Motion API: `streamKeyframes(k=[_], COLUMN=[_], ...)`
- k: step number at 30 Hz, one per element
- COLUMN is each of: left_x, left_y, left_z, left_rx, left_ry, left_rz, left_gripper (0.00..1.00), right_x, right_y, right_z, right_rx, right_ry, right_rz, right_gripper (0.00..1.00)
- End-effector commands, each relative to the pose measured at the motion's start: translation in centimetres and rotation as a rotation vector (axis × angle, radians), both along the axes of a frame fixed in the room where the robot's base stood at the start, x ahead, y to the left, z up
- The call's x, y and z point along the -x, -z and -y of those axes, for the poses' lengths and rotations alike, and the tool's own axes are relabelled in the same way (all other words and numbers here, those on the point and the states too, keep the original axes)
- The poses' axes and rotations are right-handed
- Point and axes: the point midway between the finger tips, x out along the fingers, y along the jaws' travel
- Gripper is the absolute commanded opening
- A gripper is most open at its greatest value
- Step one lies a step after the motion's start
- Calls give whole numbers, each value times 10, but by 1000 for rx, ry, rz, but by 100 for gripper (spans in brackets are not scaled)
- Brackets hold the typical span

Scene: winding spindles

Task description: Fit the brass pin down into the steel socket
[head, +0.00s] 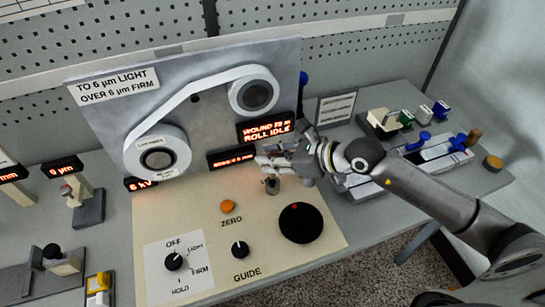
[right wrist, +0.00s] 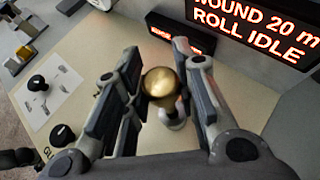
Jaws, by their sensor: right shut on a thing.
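My right gripper (head: 272,162) is over the back of the cream control panel, in front of the red displays. In the right wrist view its two fingers (right wrist: 164,90) stand on either side of the brass pin (right wrist: 160,82), whose round top faces the camera; the gripper is shut on it. A small steel piece, seemingly the socket (head: 271,186), stands on the panel just below the fingers. A pale metal part also shows just under the pin in the right wrist view (right wrist: 177,120). I cannot tell whether the pin is inside the socket. My left gripper is not in view.
The upright winding board (head: 115,115) with two rolls stands behind. On the panel are a large black dial (head: 300,223), an orange button (head: 227,206) and smaller knobs (head: 239,249). Parts with blue handles (head: 425,136) stand at the right.

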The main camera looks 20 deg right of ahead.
Motion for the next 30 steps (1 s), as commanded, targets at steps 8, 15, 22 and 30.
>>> streamKeyframes(k=[8,15,22,30], left_x=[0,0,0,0], left_y=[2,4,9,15], left_z=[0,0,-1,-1], left_rx=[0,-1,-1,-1], left_ry=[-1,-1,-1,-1], left_rz=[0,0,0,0], left_gripper=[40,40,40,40], right_x=[0,0,0,0], right_y=[0,2,9,15], right_z=[0,0,0,0], right_rx=[-1,-1,-1,-1], right_ry=[0,0,0,0], right_rz=[1,1,1,0], right_gripper=[2,2,2,2])
